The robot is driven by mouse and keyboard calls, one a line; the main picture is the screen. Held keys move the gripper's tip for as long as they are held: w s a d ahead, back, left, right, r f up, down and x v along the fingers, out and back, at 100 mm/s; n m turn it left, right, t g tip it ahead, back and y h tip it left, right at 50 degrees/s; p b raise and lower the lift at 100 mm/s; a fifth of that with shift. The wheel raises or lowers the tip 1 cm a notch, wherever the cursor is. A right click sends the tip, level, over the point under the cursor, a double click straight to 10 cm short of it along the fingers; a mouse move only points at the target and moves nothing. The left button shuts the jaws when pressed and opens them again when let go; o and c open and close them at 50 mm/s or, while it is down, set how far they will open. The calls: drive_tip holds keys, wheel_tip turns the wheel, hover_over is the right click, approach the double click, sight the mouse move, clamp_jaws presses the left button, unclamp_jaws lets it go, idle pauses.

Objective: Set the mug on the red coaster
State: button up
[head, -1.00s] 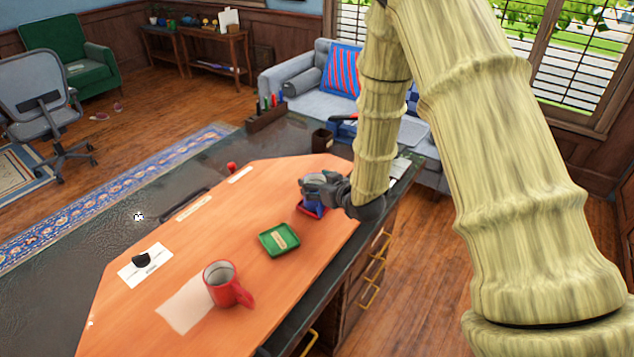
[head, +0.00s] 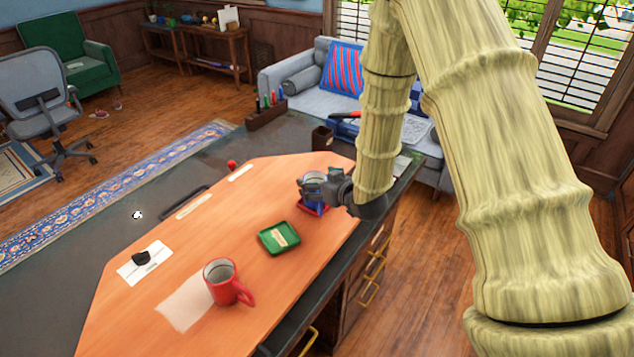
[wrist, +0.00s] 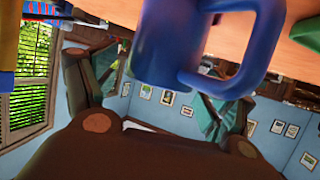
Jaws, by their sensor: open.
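A blue mug (head: 313,206) stands at the right end of the orange desk mat, on a red coaster (head: 302,209) whose edge shows beside it. My gripper (head: 312,184) is open at this mug, largely hiding it in the head view. In the wrist view the blue mug (wrist: 165,50) and its handle fill the top middle, with my open fingers (wrist: 150,90) to either side and the mug beyond them. I cannot tell whether the fingers touch it. A red mug (head: 221,284) stands upright on a white sheet, nearer the front.
A white card (head: 145,263) with a black object lies at left. The desk's front edge is close to the blue mug.

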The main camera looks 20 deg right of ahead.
drive_tip(key=b+v, duration=0.2)
drive_tip(key=v, duration=0.9)
